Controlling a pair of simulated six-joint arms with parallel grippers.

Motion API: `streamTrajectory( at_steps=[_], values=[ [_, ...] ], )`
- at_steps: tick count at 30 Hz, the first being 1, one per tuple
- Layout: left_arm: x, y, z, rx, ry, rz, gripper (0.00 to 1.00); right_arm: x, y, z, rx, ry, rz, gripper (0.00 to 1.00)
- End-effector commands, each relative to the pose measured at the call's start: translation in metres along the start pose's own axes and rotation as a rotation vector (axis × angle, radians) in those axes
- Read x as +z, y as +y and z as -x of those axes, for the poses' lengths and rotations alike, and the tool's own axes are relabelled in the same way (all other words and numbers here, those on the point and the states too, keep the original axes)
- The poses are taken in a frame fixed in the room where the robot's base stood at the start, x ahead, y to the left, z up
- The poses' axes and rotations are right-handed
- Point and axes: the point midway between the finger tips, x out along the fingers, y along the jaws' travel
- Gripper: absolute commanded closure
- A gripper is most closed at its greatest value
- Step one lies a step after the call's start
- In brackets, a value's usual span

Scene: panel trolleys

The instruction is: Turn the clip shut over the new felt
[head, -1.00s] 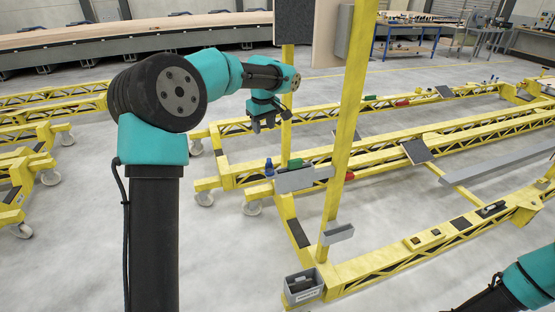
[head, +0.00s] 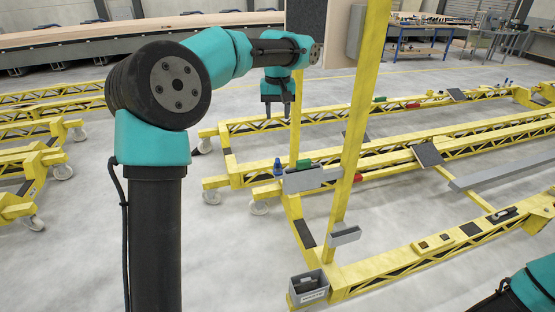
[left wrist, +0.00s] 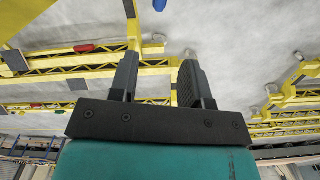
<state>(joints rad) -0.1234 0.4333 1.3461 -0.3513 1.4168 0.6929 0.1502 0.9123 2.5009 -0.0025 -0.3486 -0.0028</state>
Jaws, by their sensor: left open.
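My left gripper (head: 277,109) hangs open and empty with its fingers down, in front of a yellow post. In the left wrist view its two dark fingers (left wrist: 157,75) are apart with nothing between them. On the near yellow beam lie a dark square pad (head: 470,229) and a small dark and grey fitting (head: 503,214); I cannot tell whether either is the new felt or the clip. The gripper is well away from both. My right arm shows only as a teal link at the lower right; its gripper is out of the picture.
A tall yellow post (head: 357,120) stands right of my left gripper. A grey shelf (head: 312,180) holds a blue item (head: 278,168) and a green block (head: 303,164). A grey bin (head: 309,290) sits at the trolley's near corner.

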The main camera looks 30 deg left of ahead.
Motion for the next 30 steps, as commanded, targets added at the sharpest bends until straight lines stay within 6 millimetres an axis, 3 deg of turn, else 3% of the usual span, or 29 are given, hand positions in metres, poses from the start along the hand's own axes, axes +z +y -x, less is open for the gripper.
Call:
streamTrajectory(
  at_steps=[8,30],
  values=[
    [0.000,0.000,-0.028,-0.002,-0.003,0.001,0.56,0.000,0.000,0.000,0.000,0.000,0.000,0.57],
    [0.000,0.000,-0.151,-0.002,-0.002,0.000,0.56,0.000,0.000,0.000,0.000,0.000,0.000,0.57]
  ],
)
